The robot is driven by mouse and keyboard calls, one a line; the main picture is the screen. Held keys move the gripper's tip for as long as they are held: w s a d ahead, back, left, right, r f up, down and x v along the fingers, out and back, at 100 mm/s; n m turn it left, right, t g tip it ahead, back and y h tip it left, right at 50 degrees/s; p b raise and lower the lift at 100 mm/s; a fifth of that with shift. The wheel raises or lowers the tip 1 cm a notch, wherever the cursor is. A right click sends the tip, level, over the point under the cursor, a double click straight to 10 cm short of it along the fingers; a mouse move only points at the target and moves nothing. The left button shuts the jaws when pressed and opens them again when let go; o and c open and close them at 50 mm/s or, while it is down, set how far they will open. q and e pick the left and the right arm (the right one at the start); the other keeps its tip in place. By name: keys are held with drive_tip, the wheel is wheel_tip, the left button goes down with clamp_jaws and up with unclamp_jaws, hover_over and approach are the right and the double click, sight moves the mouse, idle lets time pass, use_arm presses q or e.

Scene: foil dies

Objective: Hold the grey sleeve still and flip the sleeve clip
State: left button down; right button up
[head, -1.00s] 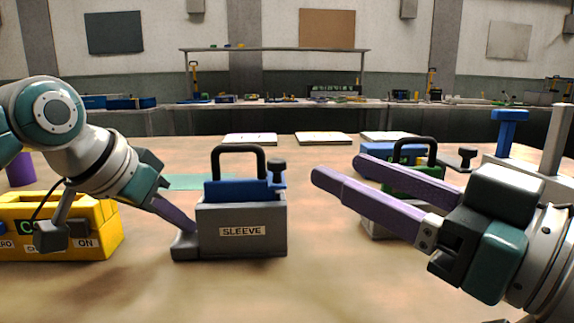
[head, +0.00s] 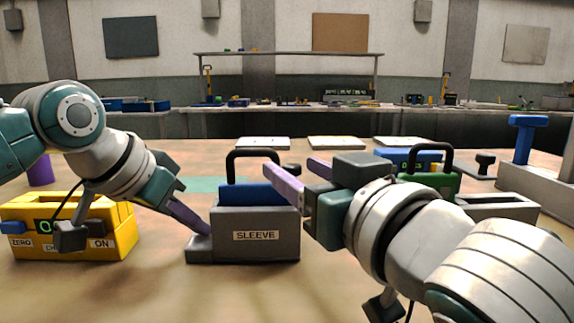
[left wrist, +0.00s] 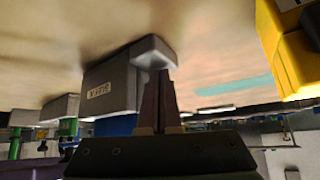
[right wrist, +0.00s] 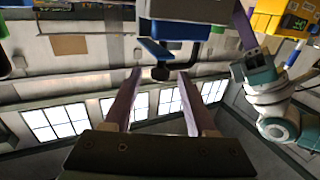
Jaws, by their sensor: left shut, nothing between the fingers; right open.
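The grey sleeve (head: 255,240), labelled SLEEVE, stands upright on the table with a blue block (head: 248,194) and its black handle in it. My left gripper (head: 207,232) is shut with nothing between its fingers. Its tips rest at the low foot on the sleeve's left end, also seen in the left wrist view (left wrist: 150,53). The sleeve clip's dark knob (head: 291,168) shows behind my right fingers. In the right wrist view the knob (right wrist: 160,73) and a blue arm lie between the open fingers of my right gripper (right wrist: 159,78), apart from both.
A yellow box (head: 120,245) with a display and buttons stands at left. A green block with black handle (head: 435,182), a grey holder (head: 500,205) and a blue device (head: 425,156) stand at right. The table in front of the sleeve is clear.

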drive_tip(key=shift+x, duration=1.15)
drive_tip(key=shift+c, duration=0.3)
clamp_jaws()
idle(0.3)
